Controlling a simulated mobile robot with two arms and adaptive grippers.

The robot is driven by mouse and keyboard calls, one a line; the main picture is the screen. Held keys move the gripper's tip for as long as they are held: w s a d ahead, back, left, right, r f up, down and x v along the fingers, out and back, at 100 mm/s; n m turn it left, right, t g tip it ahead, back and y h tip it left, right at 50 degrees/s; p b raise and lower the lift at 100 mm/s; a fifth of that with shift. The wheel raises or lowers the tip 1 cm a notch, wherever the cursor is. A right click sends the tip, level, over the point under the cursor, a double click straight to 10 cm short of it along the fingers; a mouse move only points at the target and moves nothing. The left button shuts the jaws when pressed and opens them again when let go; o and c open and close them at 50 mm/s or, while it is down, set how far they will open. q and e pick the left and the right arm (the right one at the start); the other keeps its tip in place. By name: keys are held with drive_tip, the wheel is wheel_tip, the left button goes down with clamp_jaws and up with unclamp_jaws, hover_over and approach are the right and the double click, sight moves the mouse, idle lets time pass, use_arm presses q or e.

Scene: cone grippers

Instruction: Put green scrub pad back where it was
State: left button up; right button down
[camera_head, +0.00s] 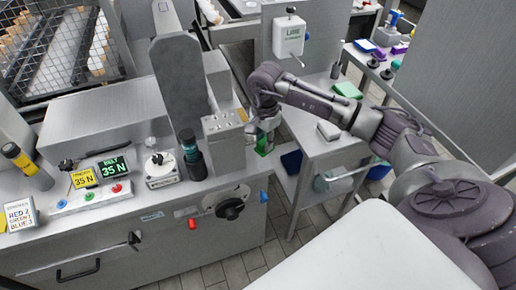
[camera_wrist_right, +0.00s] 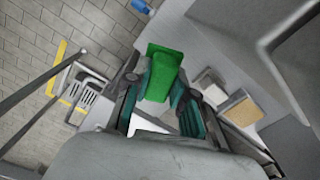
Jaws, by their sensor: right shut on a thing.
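My right gripper (camera_head: 264,132) is shut on a green pad (camera_head: 263,146), beside the right end of the steel machine. In the right wrist view the green pad (camera_wrist_right: 166,68) sticks out beyond the teal fingers of the right gripper (camera_wrist_right: 162,98). The pad's near end is between the fingers. Another flat green piece (camera_head: 347,90) lies on the side table (camera_head: 322,150) in the head view. My left gripper is not in view.
A small whitish block (camera_head: 328,130) lies on the side table. A yellow pad (camera_wrist_right: 242,109) shows in the wrist view. Tiled floor lies between machine and table.

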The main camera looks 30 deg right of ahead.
sight(258, 160)
drive_tip(key=shift+w+a+f, duration=0.45)
drive_tip(key=shift+w+a, duration=0.15)
drive_tip(key=shift+w, duration=0.05)
drive_tip(key=shift+w+f, duration=0.1)
drive_tip(key=shift+f, duration=0.15)
wheel_tip(258, 160, down, 4)
drive_tip(key=shift+r+p, duration=0.1)
drive_tip(key=shift+p, duration=0.6)
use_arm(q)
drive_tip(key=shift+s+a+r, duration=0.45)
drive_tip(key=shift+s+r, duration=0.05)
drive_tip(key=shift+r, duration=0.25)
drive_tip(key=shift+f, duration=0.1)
use_arm(e)
drive_tip(key=c, duration=1.4)
unclamp_jaws()
drive_tip(key=o, duration=0.4)
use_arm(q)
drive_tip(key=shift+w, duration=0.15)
